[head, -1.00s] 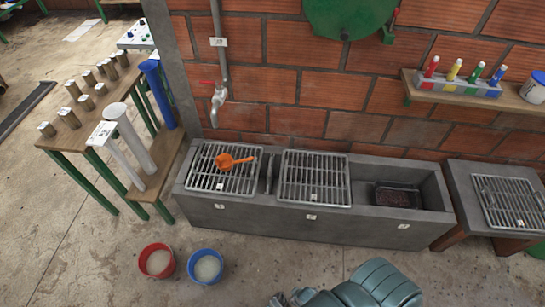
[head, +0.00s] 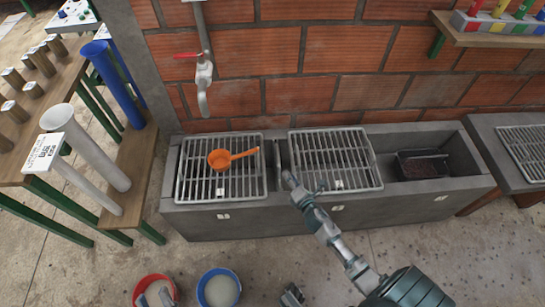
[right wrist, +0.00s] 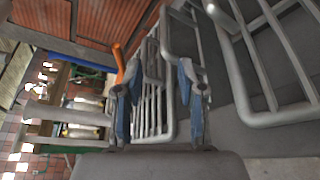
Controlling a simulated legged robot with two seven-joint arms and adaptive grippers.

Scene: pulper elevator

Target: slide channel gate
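The channel gate (head: 277,166) appears as a narrow upright grey plate across the concrete channel, between the left grate (head: 240,187) and the middle grate (head: 352,160). My right gripper (head: 305,186) is over the front of the channel, just right of the gate and near the middle grate's front left corner. In the right wrist view my right gripper (right wrist: 157,98) has its blue fingers apart, with nothing clearly held. I cannot pick out the gate surely there. Only grey parts, perhaps of my left gripper (head: 292,296), show at the bottom edge of the head view.
An orange ladle (head: 222,159) lies on the left grate. A tap (head: 203,80) hangs above it. A red bucket (head: 152,284) and a blue bucket (head: 217,271) stand on the floor. A dark tray (head: 422,164) sits in the channel's right end.

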